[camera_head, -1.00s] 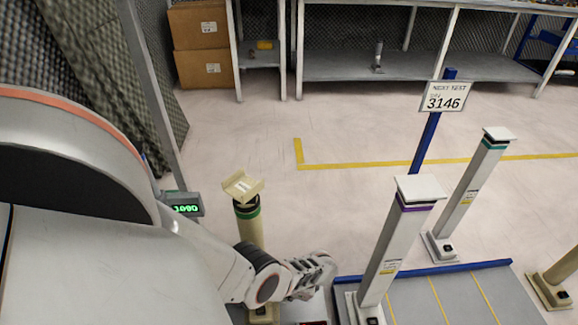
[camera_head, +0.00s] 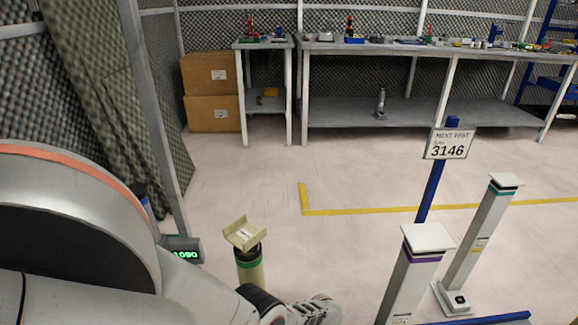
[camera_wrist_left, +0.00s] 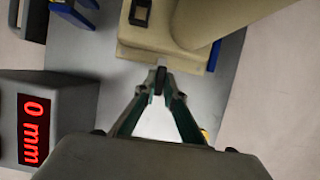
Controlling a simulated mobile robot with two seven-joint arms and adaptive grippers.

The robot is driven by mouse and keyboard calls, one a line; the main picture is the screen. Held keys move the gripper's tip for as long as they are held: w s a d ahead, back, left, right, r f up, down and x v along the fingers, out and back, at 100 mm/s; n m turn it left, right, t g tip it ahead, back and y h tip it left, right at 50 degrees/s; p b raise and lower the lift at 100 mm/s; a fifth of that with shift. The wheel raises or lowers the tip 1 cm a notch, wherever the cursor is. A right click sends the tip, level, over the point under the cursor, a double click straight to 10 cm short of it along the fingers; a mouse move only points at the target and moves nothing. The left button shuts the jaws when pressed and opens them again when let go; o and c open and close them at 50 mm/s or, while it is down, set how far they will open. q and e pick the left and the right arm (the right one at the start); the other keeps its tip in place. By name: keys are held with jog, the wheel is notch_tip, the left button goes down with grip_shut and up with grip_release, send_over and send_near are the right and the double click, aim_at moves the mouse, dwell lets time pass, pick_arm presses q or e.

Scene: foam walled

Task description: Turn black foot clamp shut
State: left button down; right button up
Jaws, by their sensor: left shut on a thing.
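In the left wrist view my left gripper (camera_wrist_left: 160,82) is shut on the small black foot clamp (camera_wrist_left: 158,80), at the edge of a beige foot plate (camera_wrist_left: 150,40). A beige post (camera_wrist_left: 205,20) rises from this plate. Little of the clamp shows between the fingertips, so I cannot tell how far it is turned. In the head view a beige post (camera_head: 249,272) with a green band and a tan cradle top stands beside my left arm. Its foot is out of frame there, as are my left fingertips. My right gripper is not in view.
A grey box with a red "0 mm" display (camera_wrist_left: 34,130) stands left of the plate in the wrist view. In the head view, grey posts with purple (camera_head: 415,275) and teal (camera_head: 480,235) bands and a blue sign pole (camera_head: 430,190) stand right. Open floor lies behind.

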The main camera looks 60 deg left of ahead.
pick_arm(q)
jog(key=c, duration=2.1)
grip_release()
jog(key=shift+c, duration=0.2)
